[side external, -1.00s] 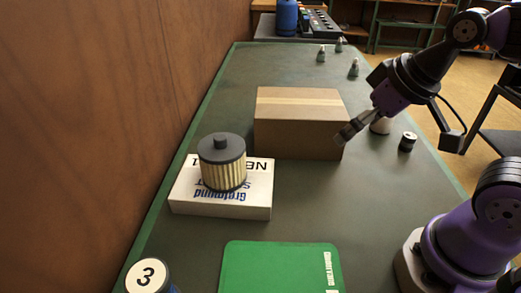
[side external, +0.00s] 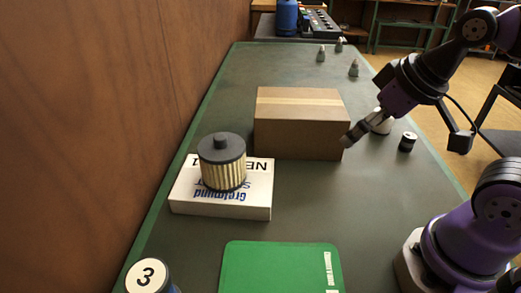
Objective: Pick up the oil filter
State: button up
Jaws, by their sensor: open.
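The oil filter (side external: 223,163) is a pleated cream cylinder with a dark grey cap and a knob on top. It stands upright on a white box (side external: 220,207) with blue and black print, at the left of the table in the side external view. My gripper (side external: 347,139) is open and empty, in front of the right end of a brown cardboard box, well to the right of the filter and apart from it. Its fingers point down and left.
The cardboard box (side external: 301,124) stands between the filter and my arm's far side. A green mat (side external: 281,268) lies at the front. A small dark cylinder (side external: 407,142) stands at right. Small grey cones (side external: 353,68) stand farther back. A wooden wall (side external: 90,120) borders the left.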

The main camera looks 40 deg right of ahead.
dwell(0.3)
jog(key=m+g+h, duration=0.2)
jog(key=m+h, duration=0.1)
jog(key=m, duration=0.5)
send_over(386, 127)
notch_tip(386, 127, down, 5)
jog(key=x, duration=0.4)
jog(key=shift+s+d+f, duration=0.2)
jog(key=shift+d+f, duration=0.1)
jog(key=shift+f, duration=0.05)
jog(key=x, duration=0.5)
jog(key=shift+w+a+f, duration=0.1)
jog(key=shift+w+f, duration=0.15)
jog(key=shift+f, duration=0.05)
jog(key=c, duration=1.2)
